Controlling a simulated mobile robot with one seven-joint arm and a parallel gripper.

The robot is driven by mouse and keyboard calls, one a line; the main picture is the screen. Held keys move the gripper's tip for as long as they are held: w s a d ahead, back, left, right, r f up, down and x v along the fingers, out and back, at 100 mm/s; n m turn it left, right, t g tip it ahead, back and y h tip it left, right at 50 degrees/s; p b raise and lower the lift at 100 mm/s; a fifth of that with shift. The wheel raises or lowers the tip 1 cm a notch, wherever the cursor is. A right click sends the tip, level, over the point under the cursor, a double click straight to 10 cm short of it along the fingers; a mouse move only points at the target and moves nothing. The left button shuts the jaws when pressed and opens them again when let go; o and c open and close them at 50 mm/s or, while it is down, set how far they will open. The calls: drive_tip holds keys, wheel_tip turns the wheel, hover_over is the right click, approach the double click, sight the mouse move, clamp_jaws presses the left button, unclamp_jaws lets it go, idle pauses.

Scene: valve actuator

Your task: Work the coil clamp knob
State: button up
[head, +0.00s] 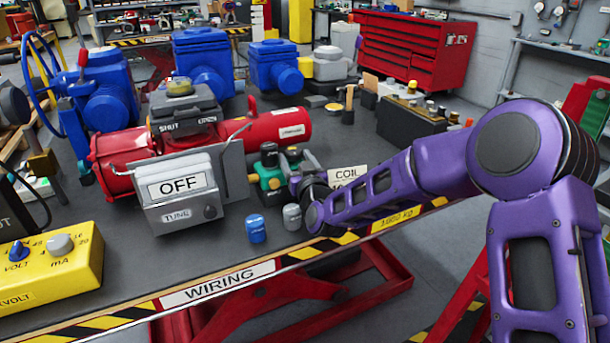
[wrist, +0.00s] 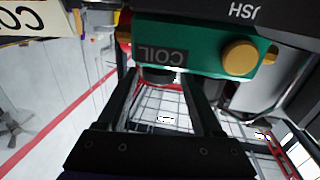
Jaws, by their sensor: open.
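The coil block is green with a "COIL" label (wrist: 162,54), upside down in the wrist view. A brass knob (wrist: 241,56) is on the same block, to the right and outside the fingers. In the head view the green coil block (head: 268,177) shows beside the red actuator (head: 120,160); my wrist hides the clamp knob there.
A grey box marked "OFF" (head: 181,185) stands left of the coil block. A blue can (head: 256,229) and a grey can (head: 292,217) stand near the bench's striped front edge (head: 220,283). A "COIL" sign (head: 347,176) is close behind my wrist. A yellow meter (head: 50,275) sits front left.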

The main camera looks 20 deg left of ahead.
drive_tip(key=v, duration=1.6)
drive_tip(key=shift+s+d, duration=0.25)
drive_tip(key=shift+s, duration=0.05)
drive_tip(key=shift+w, duration=0.1)
